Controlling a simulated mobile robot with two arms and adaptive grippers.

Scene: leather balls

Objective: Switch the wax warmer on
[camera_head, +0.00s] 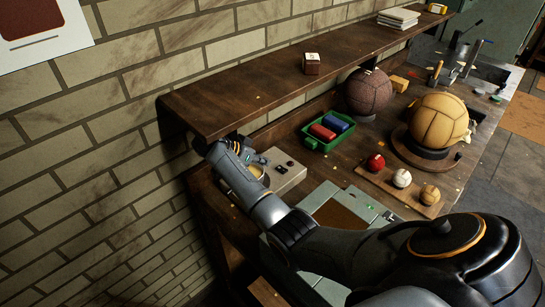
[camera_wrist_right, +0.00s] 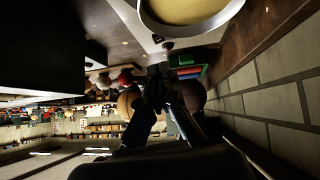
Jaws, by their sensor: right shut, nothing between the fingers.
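The wax warmer (camera_head: 285,174) is a pale box with dark controls on its top, at the back left of the bench under the shelf. A round pot of yellow wax sits in it, partly hidden by my right arm. In the right wrist view the metal-rimmed pot (camera_wrist_right: 185,12) is at the top, and the pale panel with small dark knobs (camera_wrist_right: 158,38) is beside it. My right gripper (camera_head: 262,158) is shut and empty, close by the controls in the head view. I cannot tell whether it touches them. My left gripper is not in view.
A wooden shelf (camera_head: 270,82) overhangs the warmer. A green tray (camera_head: 318,146) with red and blue rolls stands right of it. Small balls on a board (camera_head: 385,188), a dark ball (camera_head: 368,92) and a large yellow ball (camera_head: 438,118) lie further right. A brick wall is at left.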

